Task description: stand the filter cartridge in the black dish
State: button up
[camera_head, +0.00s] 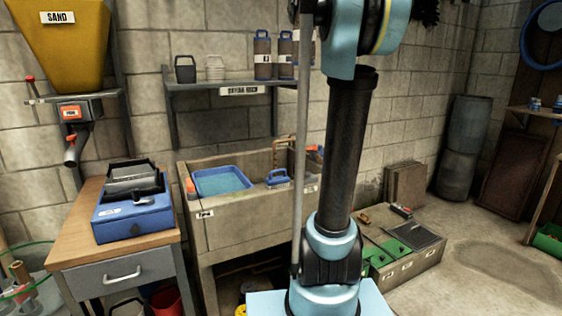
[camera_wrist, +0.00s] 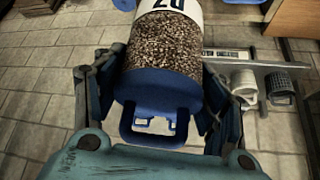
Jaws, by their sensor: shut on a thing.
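My gripper (camera_wrist: 160,82) is shut on a filter cartridge (camera_wrist: 163,52), with one finger on each side of it, in the wrist view. The cartridge has a clear body full of brown granules, a white label and a blue cap with a loop handle. Its far end is cut off by the top of the frame. The gripper and held cartridge are outside the head view. A black dish-like tray (camera_head: 133,190) sits on a blue case (camera_head: 132,217) on the wooden-topped bench at left. I cannot tell for sure that this is the black dish.
A wall shelf (camera_head: 222,82) holds a dark tub (camera_head: 185,69), a white tub (camera_head: 215,68) and blue-capped cartridges (camera_head: 263,55). Below it stands a stone sink (camera_head: 250,213) with a blue basin (camera_head: 222,182). A yellow sand hopper (camera_head: 62,42) hangs above the bench.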

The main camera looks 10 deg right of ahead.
jog(key=w+x, duration=0.1)
jog(key=x, duration=2.3)
jog(key=a+f, duration=0.2)
jog(key=f, duration=1.7)
jog(key=a+f+n, duration=0.1)
jog(key=a+f, duration=0.1)
jog(key=f, duration=1.7)
jog(key=shift+w+y, duration=0.3)
jog(key=shift+w, duration=0.1)
jog(key=shift+f, duration=0.2)
jog(key=o, duration=1.7)
